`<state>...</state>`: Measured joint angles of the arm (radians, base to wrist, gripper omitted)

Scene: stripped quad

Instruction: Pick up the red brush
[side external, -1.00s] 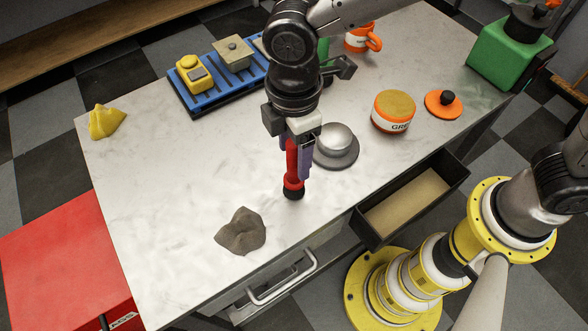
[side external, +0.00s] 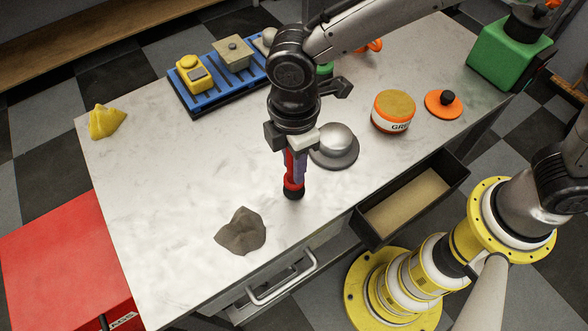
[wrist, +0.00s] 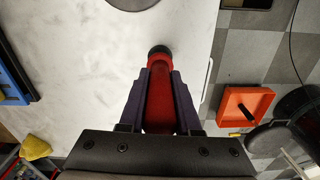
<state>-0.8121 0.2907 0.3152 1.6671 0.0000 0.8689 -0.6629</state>
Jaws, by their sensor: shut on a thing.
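The red brush (side external: 292,184) has a red body and a black end. It stands roughly upright near the front of the white table in the side view, its black end low at the table top. In the wrist view the red brush (wrist: 160,98) lies between the two purple-grey fingers. My gripper (side external: 295,170) is shut on the brush from above, with a finger on each side; it also shows in the wrist view (wrist: 160,85). The upper part of the brush is hidden by my gripper.
A grey metal dome on a round base (side external: 335,146) stands close behind and right of the brush. An open drawer (side external: 411,200) juts out at right. A blue rack (side external: 216,97) and an orange tub (side external: 393,112) stand farther back.

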